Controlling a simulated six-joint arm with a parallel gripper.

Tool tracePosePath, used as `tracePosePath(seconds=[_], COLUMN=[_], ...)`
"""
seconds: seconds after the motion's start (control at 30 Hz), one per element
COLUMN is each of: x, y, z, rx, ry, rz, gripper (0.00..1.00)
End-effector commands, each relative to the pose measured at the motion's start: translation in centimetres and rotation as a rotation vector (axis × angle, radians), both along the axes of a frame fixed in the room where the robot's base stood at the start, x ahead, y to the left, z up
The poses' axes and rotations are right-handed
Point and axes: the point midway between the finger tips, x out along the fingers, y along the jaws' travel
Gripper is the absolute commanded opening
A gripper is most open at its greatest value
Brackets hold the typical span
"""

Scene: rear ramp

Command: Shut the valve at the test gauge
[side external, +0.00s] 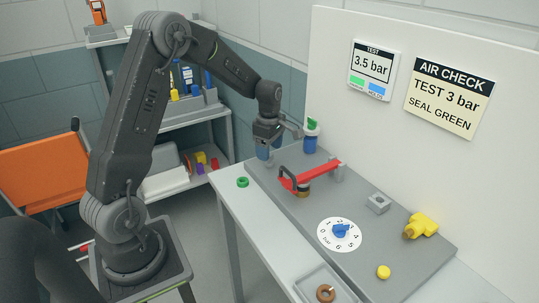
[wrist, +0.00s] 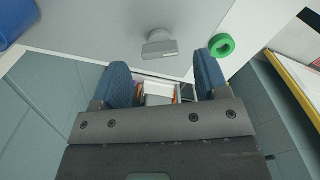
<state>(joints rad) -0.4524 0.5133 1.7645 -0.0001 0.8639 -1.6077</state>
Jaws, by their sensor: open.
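The lever reaches toward a grey post (side external: 338,173). A white round dial marked in bar (side external: 325,242) has a blue knob (side external: 341,230); its exact reading is unclear. The wall display (side external: 372,67) reads TEST 3.5 bar. My gripper (side external: 277,146) is open and empty above the panel's far left end, apart from the lever. Its blue fingers show spread in the wrist view (wrist: 160,65).
A blue bottle with green top (side external: 311,138) stands behind the lever. A green ring (side external: 242,182) lies at the left; it shows in the wrist view (wrist: 222,46). A yellow fitting (side external: 421,226), yellow cap (side external: 383,271) and brown ring (side external: 326,293) are nearer. The wall sign (side external: 449,96) says TEST 3 bar, SEAL GREEN.

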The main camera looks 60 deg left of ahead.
Motion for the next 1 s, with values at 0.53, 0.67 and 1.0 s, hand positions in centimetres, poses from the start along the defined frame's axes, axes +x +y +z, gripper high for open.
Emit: tracePosePath(seconds=[0.53,0.67,1.0], x=[0.0,0.0,0.0], y=[0.0,0.0,0.0], z=[-2.6,-2.6,-2.6], rx=[0.000,0.000,0.000], ry=[0.000,0.000,0.000], rz=[-0.001,-0.001,-0.001], gripper=[0.68,0.58,0.25])
